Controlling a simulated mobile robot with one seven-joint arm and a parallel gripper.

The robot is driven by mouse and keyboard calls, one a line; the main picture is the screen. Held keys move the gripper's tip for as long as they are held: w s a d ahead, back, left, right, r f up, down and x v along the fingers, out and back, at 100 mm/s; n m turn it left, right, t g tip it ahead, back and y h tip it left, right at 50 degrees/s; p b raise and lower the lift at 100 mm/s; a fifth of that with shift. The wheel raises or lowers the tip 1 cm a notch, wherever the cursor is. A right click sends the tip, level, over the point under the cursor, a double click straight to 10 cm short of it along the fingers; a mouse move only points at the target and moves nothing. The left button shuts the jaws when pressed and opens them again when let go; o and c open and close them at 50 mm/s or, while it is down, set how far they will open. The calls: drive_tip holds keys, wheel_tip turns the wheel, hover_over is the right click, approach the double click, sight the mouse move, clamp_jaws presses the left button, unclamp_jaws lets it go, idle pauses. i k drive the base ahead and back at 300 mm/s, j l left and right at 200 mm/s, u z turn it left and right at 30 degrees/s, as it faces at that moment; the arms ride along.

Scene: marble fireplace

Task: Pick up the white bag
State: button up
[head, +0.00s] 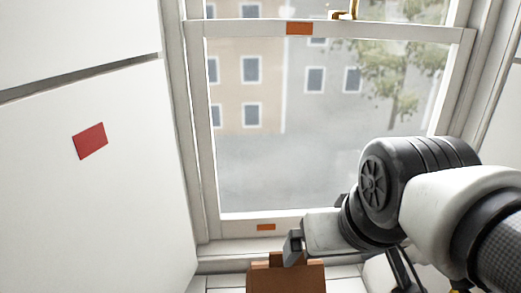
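I cannot make out a white bag in the head view. My gripper (293,247) is at the lower middle, in front of the window's bottom frame, with my arm reaching in from the right. One dark grey finger shows at its end; the other finger is hidden or hard to make out, so its opening is unclear. The finger appears just above a brown box-like object (286,279) at the bottom edge. I cannot tell whether they touch.
A tall white-framed window (300,170) fills the middle. A white panel (100,210) with a red rectangle (90,141) stands at the left. Orange rectangles mark the window's rail (299,28) and lower frame (266,227). The lower surface is mostly cut off.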

sight(379, 276)
drive_tip(key=k+l+z, duration=0.25)
drive_tip(key=l, duration=0.35)
drive_tip(key=l+z, duration=0.25)
drive_tip(key=l, duration=0.35)
